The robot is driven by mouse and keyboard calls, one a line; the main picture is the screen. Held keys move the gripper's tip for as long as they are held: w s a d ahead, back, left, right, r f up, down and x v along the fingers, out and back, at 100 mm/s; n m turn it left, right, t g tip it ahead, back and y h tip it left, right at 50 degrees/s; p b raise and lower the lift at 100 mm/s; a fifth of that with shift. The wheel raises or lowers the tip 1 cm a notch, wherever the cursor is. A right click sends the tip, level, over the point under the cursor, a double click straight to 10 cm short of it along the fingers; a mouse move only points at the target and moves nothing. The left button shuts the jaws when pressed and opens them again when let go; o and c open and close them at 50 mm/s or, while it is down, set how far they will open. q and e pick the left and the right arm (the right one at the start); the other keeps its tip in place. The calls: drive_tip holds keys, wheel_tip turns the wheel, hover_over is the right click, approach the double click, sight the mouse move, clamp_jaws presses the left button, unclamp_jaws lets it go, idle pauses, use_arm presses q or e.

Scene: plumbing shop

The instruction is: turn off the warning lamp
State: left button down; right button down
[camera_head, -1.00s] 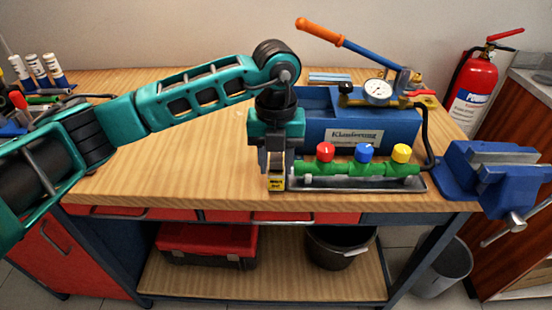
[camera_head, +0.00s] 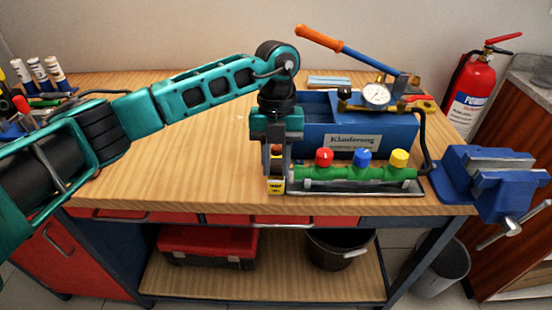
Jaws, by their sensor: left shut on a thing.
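My left gripper (camera_head: 277,172) points straight down at the left end of the green valve manifold (camera_head: 340,173). It is shut on a small upright thing, mostly hidden by the fingers. A yellow labelled block (camera_head: 276,187) shows at the fingertips, and a bit of orange-red (camera_head: 276,151) shows between the fingers. These may be parts of the warning lamp, but I cannot tell whether it is lit. The manifold carries a red knob (camera_head: 324,157), a blue knob (camera_head: 362,158) and a yellow knob (camera_head: 399,158). My right gripper is not in view.
A blue test pump (camera_head: 352,139) with a gauge (camera_head: 376,95) and an orange-ended lever (camera_head: 345,47) stands behind the manifold. A blue vise (camera_head: 487,178) is at the right edge. Markers (camera_head: 39,71) stand at the far left. The bench (camera_head: 190,165) left of the gripper is clear.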

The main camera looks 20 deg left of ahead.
sight(276, 161)
use_arm(q)
drive_tip(key=shift+r, duration=0.1)
idle(0.3)
drive_tip(key=c, duration=1.2)
unclamp_jaws()
drive_tip(key=shift+o, duration=0.2)
drive_tip(key=shift+w+r, duration=0.1)
drive_tip(key=v, duration=1.2)
drive_tip(key=shift+w+a+r, duration=0.2)
drive_tip(key=shift+r, duration=0.1)
drive_tip(key=shift+s+f, duration=0.1)
